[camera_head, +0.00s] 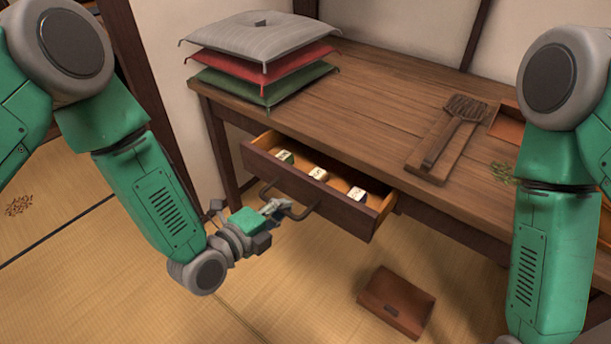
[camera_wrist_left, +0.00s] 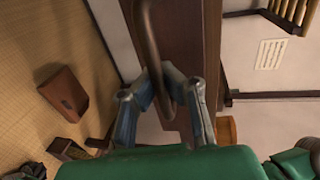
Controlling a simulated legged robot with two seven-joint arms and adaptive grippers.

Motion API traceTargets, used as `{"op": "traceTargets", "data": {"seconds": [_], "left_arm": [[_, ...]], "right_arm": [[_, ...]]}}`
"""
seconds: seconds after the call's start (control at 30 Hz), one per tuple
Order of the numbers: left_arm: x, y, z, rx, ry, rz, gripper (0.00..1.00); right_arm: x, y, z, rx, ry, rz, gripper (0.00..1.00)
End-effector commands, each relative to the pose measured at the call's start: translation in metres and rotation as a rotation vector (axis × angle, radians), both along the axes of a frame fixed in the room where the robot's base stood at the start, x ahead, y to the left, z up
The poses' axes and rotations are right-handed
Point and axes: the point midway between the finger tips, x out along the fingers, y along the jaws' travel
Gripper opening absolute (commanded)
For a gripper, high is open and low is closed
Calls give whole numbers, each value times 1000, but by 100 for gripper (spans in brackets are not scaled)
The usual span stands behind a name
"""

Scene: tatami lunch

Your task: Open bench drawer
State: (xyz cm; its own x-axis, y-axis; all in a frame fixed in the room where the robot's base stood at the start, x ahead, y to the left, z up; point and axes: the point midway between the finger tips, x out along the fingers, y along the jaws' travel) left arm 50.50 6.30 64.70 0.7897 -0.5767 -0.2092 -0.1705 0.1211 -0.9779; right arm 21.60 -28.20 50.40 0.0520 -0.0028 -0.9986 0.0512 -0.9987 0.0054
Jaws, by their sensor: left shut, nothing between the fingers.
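The wooden bench (camera_head: 385,85) has a drawer (camera_head: 335,203) that stands pulled out, its inside showing. Three small pale blocks lie in it. A dark bar handle (camera_head: 311,210) curves out from the drawer front. My left gripper (camera_head: 278,206) is at the handle, its fingers shut with nothing held between them. In the left wrist view the fingertips (camera_wrist_left: 166,75) come together beside the handle (camera_wrist_left: 149,45), in front of the brown drawer front (camera_wrist_left: 190,35); whether they touch the bar is unclear. My right arm hangs at the right, its gripper out of the picture.
Grey, red and green cushions (camera_head: 262,62) are stacked on the bench's left end. A brush (camera_head: 455,125) lies on a wooden board (camera_head: 432,168) on the bench top. A brown box (camera_head: 396,302) lies on the tatami floor (camera_head: 290,300) below the drawer. Floor left of it is clear.

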Motion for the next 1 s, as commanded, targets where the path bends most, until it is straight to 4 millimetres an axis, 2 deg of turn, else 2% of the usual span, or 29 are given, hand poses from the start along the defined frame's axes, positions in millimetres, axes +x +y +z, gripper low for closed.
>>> {"op": "traceTargets", "data": {"seconds": [0.03,0.07,0.13,0.17,0.57,0.67,1.0], "left_arm": [[-9,9,0,7,5,3,0],[-10,10,0,4,1,4,2],[-8,8,-2,3,-2,5,27],[-8,8,-2,3,-2,5,31],[-14,10,0,3,-1,1,31],[-25,18,3,4,0,0,31],[-81,60,16,4,2,4,31]], "right_arm": [[0,0,6,0,0,0,32],[0,0,5,0,0,0,32],[0,0,2,0,1,0,32],[0,0,2,0,1,0,32],[-2,0,2,0,-2,0,32],[-2,0,3,0,-2,0,32],[-2,0,3,0,-2,0,32]]}}
